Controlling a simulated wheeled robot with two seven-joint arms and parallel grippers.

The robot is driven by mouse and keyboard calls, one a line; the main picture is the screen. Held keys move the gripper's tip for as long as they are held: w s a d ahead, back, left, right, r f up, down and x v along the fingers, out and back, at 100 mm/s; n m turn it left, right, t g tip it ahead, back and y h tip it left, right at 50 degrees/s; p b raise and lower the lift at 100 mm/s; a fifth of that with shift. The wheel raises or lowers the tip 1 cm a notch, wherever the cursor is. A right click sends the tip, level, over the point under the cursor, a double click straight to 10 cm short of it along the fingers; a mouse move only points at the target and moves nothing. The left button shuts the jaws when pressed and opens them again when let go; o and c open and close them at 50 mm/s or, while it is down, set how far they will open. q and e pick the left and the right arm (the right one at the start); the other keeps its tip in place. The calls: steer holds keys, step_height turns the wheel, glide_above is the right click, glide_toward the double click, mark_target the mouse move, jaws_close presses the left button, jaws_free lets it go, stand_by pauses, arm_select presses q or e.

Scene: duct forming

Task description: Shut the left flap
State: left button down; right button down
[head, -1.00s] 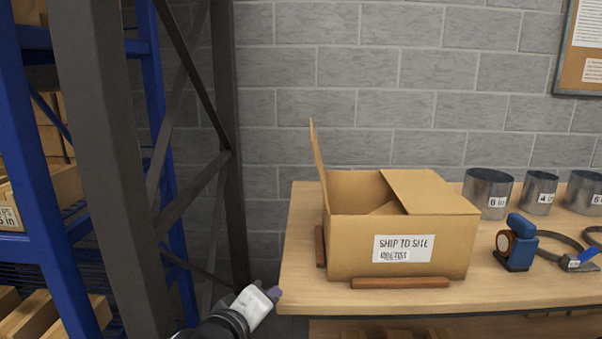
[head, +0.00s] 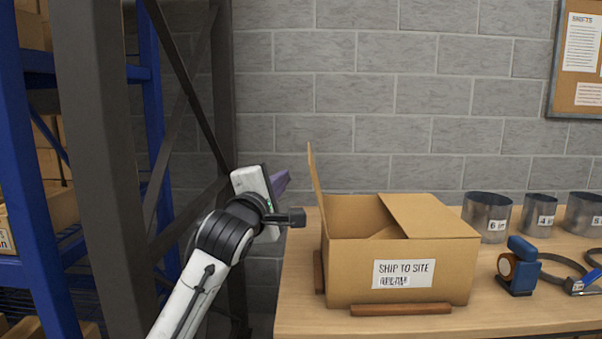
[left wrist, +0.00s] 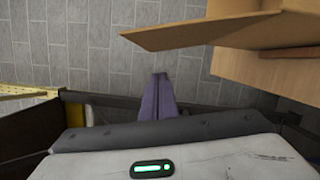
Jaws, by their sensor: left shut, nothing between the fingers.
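The cardboard box (head: 345,273) with a "SHIP TO SITE" label stands on the wooden table. Its left flap (head: 317,184) stands nearly upright, leaning slightly outward to the left. Its right flap (head: 425,216) lies folded inward over the right side of the opening. My left gripper (head: 281,182) is left of the box, near the height of the left flap and apart from it. Its purple fingers (left wrist: 159,99) are together and empty in the left wrist view, where the left flap (left wrist: 200,32) shows above them. My right gripper is not in view.
Wooden strips (head: 401,309) lie against the box's front and left sides. Metal duct rings (head: 487,215) and a blue tool (head: 519,266) sit right of the box. A dark post (head: 105,150) and blue shelving (head: 35,190) stand at the left.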

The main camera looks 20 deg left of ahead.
arm_select(q)
steer(key=shift+w+d+r, duration=0.25)
steer(key=shift+w+d, duration=0.4)
steer(key=shift+d, duration=0.3)
steer(key=shift+w+d+r, duration=0.25)
steer(key=shift+w+d, duration=0.35)
steer(key=shift+d, duration=0.3)
steer(key=shift+p, duration=0.3)
